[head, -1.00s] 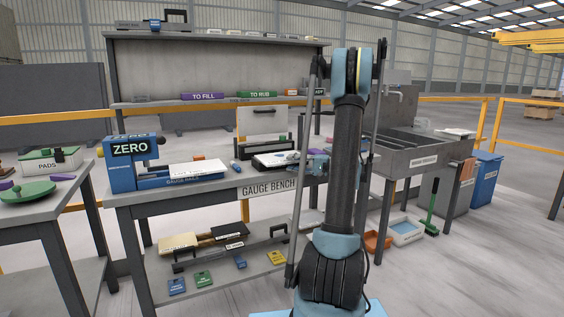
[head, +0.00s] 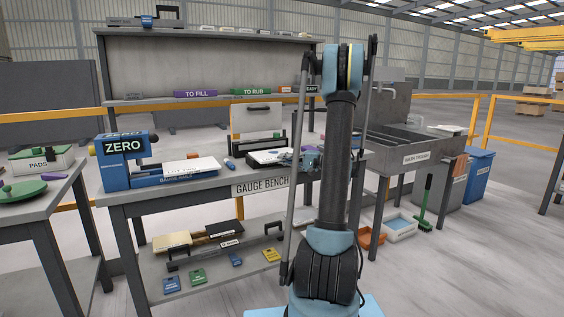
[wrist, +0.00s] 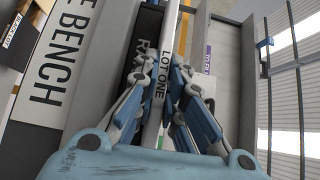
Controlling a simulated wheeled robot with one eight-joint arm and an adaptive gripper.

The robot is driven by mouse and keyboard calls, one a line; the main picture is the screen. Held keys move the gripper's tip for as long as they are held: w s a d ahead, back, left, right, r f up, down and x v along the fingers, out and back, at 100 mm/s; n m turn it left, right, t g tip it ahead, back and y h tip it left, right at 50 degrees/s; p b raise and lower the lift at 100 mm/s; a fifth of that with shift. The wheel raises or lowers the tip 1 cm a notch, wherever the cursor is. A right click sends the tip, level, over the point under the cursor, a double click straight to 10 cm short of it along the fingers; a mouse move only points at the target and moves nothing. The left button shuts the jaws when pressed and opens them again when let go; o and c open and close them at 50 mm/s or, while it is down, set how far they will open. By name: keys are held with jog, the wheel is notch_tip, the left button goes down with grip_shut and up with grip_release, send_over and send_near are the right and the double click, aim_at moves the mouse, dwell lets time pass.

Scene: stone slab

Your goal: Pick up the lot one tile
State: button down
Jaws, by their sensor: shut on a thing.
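The lot one tile (wrist: 166,72) shows in the wrist view as a pale slab seen edge-on, with LOT ONE printed along its edge. My gripper (wrist: 172,88) has its blue-grey fingers closed on the tile from both sides. In the head view my gripper (head: 311,158) is over the right part of the gauge bench (head: 222,197), partly behind my arm. I cannot make out the tile there. Whether the tile touches the dark labelled rack (wrist: 140,48) beside it in the wrist view is unclear.
A blue ZERO gauge (head: 124,160) stands at the bench's left, with a white slab (head: 195,168) on its rails. A upright pale board (head: 256,120) stands behind. A sink trough (head: 415,140) is at right. A shelf (head: 170,101) runs above the bench's back.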

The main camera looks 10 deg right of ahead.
notch_tip(320, 180, up, 10)
jog(key=shift+f, duration=0.1)
dwell(0.4)
dwell(0.5)
